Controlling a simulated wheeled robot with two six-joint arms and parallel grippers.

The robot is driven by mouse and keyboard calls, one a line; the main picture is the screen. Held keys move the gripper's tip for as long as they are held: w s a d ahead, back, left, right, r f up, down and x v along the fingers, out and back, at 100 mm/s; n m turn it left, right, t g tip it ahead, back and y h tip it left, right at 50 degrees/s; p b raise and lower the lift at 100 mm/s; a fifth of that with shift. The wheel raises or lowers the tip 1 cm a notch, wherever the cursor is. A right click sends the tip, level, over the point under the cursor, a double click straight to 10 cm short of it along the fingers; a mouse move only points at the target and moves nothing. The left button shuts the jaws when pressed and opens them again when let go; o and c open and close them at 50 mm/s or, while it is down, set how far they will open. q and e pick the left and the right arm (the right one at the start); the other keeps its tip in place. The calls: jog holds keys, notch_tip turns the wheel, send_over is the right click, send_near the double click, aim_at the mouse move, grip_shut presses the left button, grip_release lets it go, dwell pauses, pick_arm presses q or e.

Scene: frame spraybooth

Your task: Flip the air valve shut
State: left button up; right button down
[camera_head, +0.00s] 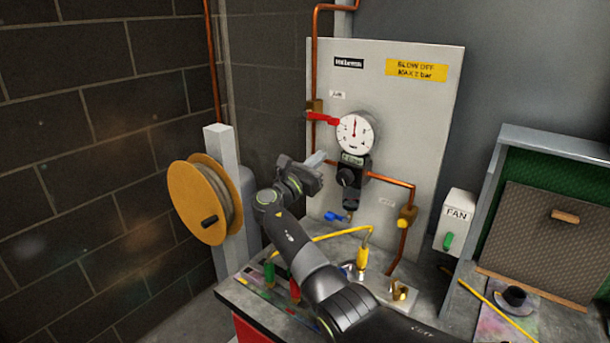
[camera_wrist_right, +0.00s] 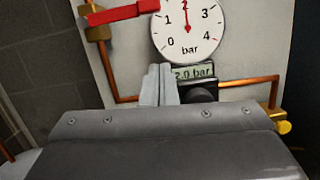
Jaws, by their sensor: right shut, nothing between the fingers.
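The air valve has a brass body (camera_head: 314,106) on a vertical copper pipe at the board's left side. Its red lever (camera_head: 322,120) lies nearly level, across the pipe, pointing right toward the gauge. In the right wrist view the red lever (camera_wrist_right: 125,14) and brass body (camera_wrist_right: 97,28) show at upper left. My right gripper (camera_head: 316,160) is shut and empty, below the lever and apart from it. Its closed fingers (camera_wrist_right: 159,82) point up at the board below the gauge. My left gripper is not in view.
A round gauge (camera_head: 355,133) with its needle near 2 sits right of the lever, above a black regulator (camera_head: 349,174). A yellow hose (camera_head: 340,232) runs over the bench. An orange reel (camera_head: 199,199) stands at left, a fan switch box (camera_head: 455,221) at right.

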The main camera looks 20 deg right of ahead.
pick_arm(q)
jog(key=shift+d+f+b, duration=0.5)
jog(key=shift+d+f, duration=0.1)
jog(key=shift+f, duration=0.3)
pick_arm(e)
jog(key=v, duration=0.4)
jog(key=shift+s+a, duration=0.1)
jog(key=shift+a, duration=0.2)
jog(key=shift+a, duration=0.1)
